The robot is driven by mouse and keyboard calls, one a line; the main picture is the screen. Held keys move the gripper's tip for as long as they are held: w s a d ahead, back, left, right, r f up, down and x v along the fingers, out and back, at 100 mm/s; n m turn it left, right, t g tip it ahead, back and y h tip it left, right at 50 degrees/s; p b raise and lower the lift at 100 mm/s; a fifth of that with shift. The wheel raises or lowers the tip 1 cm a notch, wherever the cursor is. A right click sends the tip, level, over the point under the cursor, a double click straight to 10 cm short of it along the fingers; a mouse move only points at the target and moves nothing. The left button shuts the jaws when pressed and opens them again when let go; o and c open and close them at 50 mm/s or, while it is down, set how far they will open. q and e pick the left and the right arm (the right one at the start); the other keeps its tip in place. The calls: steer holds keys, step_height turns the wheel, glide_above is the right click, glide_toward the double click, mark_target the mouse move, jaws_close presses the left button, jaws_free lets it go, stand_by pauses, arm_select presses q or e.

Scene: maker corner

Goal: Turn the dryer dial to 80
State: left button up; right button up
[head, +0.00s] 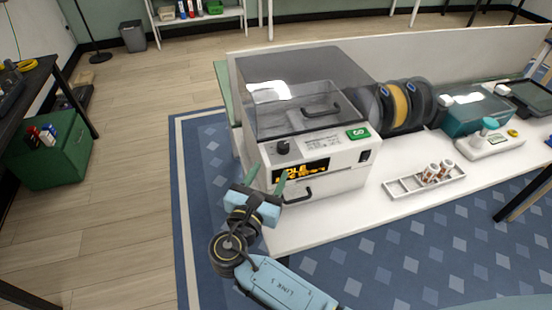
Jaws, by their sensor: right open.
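The dryer (343,174) is a white box with a clear smoked lid (300,98), standing on the white bench. Its dark dial (283,147) sits on the top front ledge, at the left; its setting is too small to read. An amber display (312,170) on the front is partly covered by a finger, so its text reads only in part. A green GO button (358,134) is right of the dial. My right gripper (268,171) is open and empty, in front of the dryer's left front corner and lower than the dial in the picture. My left gripper is not in view.
Right of the dryer are filament spools (401,105), a white rack (405,187) with small jars, and a teal-sided box (470,112). A bench panel (420,58) stands behind.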

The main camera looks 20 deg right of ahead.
steer(key=v, duration=0.5)
stand_by(0.4)
